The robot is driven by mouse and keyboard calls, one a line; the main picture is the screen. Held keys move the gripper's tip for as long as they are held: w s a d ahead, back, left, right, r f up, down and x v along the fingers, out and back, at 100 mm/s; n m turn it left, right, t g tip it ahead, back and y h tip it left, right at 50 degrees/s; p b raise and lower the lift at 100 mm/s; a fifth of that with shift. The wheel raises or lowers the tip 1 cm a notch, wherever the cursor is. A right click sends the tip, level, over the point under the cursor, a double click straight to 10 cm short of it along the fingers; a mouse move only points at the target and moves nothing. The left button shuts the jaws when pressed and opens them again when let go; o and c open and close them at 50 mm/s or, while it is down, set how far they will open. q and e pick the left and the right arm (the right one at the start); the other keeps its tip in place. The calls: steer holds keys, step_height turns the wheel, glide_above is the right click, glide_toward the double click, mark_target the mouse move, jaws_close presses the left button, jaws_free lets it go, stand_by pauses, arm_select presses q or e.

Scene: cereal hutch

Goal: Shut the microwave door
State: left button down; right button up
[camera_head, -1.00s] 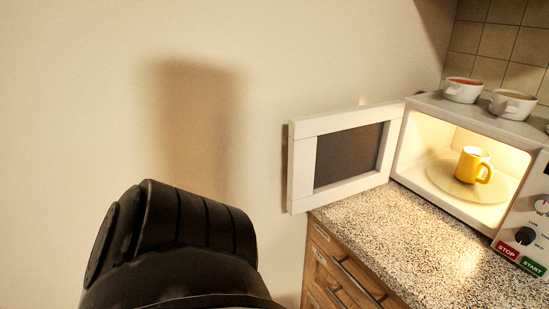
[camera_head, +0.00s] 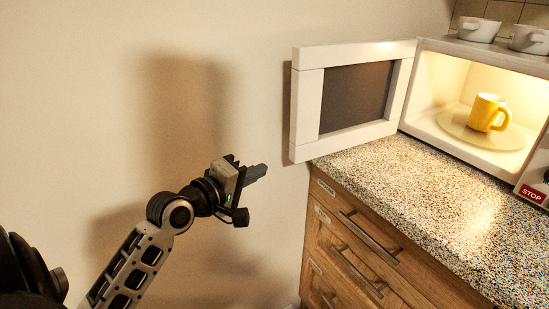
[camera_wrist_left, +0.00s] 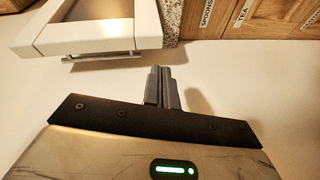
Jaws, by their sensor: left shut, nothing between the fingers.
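The microwave (camera_head: 435,137) stands on the counter at the right of the head view, with its lit inside showing. Its white-framed door (camera_head: 307,105) with a dark window hangs wide open to the left, near the wall. A yellow mug (camera_head: 487,113) stands on the round plate inside. My left gripper (camera_head: 261,171) is shut and empty, left of the door and below its lower left corner, apart from it. In the left wrist view the shut fingers (camera_wrist_left: 162,88) are near the door (camera_wrist_left: 90,32), which shows at the upper left with a thin metal handle. My right gripper is not seen.
The speckled counter (camera_head: 410,190) is bare in front of the microwave. Wooden drawers (camera_head: 350,245) with metal handles are below it. Two bowls or cups (camera_head: 478,30) stand on the microwave. The plain wall (camera_head: 90,90) is behind my left arm.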

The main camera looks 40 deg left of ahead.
arm_select(q)
step_height(320, 180, up, 5)
steer(key=a+n+t, duration=0.1)
steer(key=a+n, duration=0.1)
steer(key=w, duration=0.3)
steer(key=w+d, duration=0.1)
steer(key=w, duration=0.5)
steer(key=shift+w+d, duration=0.3)
steer(key=shift+d, duration=0.1)
